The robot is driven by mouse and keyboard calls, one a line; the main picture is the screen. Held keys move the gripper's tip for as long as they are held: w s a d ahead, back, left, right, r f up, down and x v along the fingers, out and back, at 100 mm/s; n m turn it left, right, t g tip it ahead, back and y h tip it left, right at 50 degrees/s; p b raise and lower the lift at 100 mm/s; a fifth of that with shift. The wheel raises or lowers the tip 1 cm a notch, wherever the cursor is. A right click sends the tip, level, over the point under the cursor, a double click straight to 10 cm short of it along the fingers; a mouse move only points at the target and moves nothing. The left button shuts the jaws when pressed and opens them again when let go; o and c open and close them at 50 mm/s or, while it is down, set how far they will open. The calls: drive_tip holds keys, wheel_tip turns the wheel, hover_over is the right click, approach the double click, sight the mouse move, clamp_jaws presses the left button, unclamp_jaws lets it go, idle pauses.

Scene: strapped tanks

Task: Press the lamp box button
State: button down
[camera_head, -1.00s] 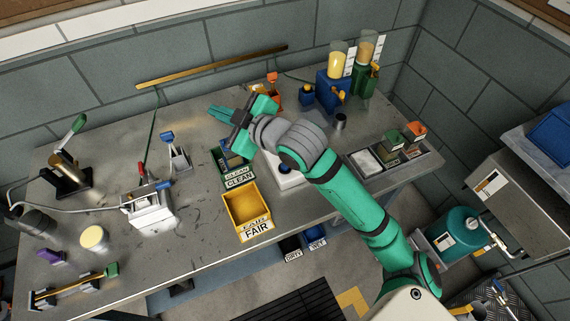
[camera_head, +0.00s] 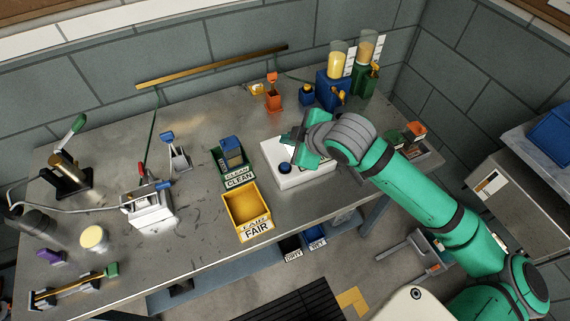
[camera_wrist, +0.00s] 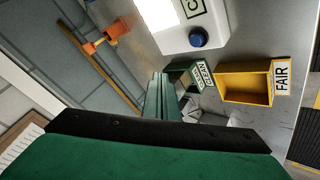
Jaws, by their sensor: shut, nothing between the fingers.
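The lamp box (camera_head: 300,178) is a low white box on the bench, right of the green and yellow bins. Its round blue button (camera_head: 285,168) is on its top, near the left end. In the wrist view the lamp box (camera_wrist: 180,42) is at the top, with a bright white panel (camera_wrist: 157,12) and the blue button (camera_wrist: 198,38). My gripper (camera_head: 296,150) is over the box, near the button, and hides part of the box. In the wrist view its fingers (camera_wrist: 160,90) are together, empty, and appear apart from the button.
The green CLEAN bin (camera_head: 238,181) holds a blue item; the yellow FAIR bin (camera_head: 247,208) stands before it. An orange container (camera_head: 273,100) and blue dispenser (camera_head: 334,93) stand behind the lamp box. A tray (camera_head: 430,150) is right, partly behind my arm.

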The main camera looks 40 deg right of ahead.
sight(287, 168)
drive_tip(key=shift+f, duration=4.3)
drive_tip(key=shift+f, duration=0.2)
drive_tip(key=shift+f, duration=0.25)
drive_tip(key=shift+f, duration=0.5)
drive_tip(key=shift+r, duration=0.95)
drive_tip(key=shift+r, duration=2.5)
